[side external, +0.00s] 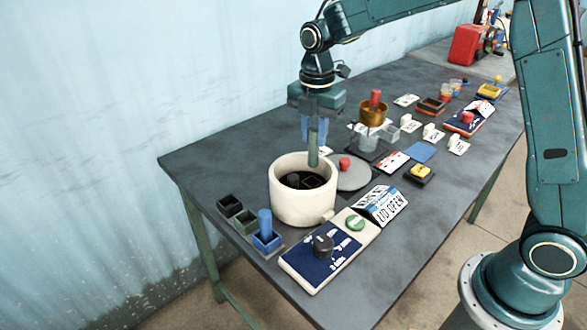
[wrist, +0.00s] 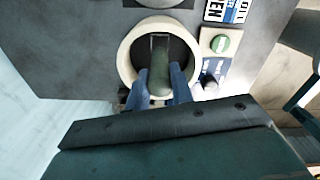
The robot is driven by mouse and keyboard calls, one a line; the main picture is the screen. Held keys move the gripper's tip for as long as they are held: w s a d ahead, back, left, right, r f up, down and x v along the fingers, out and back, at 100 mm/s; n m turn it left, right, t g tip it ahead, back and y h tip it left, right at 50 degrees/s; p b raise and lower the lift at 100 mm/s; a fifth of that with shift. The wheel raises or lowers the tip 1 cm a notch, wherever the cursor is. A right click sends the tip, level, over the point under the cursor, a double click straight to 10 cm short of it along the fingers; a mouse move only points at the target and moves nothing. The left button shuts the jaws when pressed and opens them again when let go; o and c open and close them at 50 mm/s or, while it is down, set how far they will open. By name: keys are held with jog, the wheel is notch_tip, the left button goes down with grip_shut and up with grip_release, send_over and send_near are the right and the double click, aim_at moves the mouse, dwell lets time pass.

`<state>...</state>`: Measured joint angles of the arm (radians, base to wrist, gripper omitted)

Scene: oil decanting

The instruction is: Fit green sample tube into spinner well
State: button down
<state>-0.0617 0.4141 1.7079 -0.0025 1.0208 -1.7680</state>
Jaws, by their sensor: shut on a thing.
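The green sample tube (side external: 313,147) is upright between the blue fingers of my gripper (side external: 314,130), which is shut on it. The tube's lower end is at the rim of the cream round spinner (side external: 303,208), over its dark opening. The wrist view shows the green tube (wrist: 159,70) between my gripper's fingers (wrist: 163,85), in front of the spinner's dark interior, with the spinner's rim (wrist: 125,58) around it. Dark wells show inside the spinner in the side view; whether the tube's end is inside one is hidden.
A tube rack (side external: 246,226) with a blue tube (side external: 265,222) stands left of the spinner. The grey lid (side external: 352,176) lies behind right.

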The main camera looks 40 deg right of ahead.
aim_at(313, 167)
jog(key=shift+f, duration=4.65)
jog(key=c, duration=1.2)
grip_release()
jog(key=shift+f, duration=0.1)
notch_tip(313, 167, up, 12)
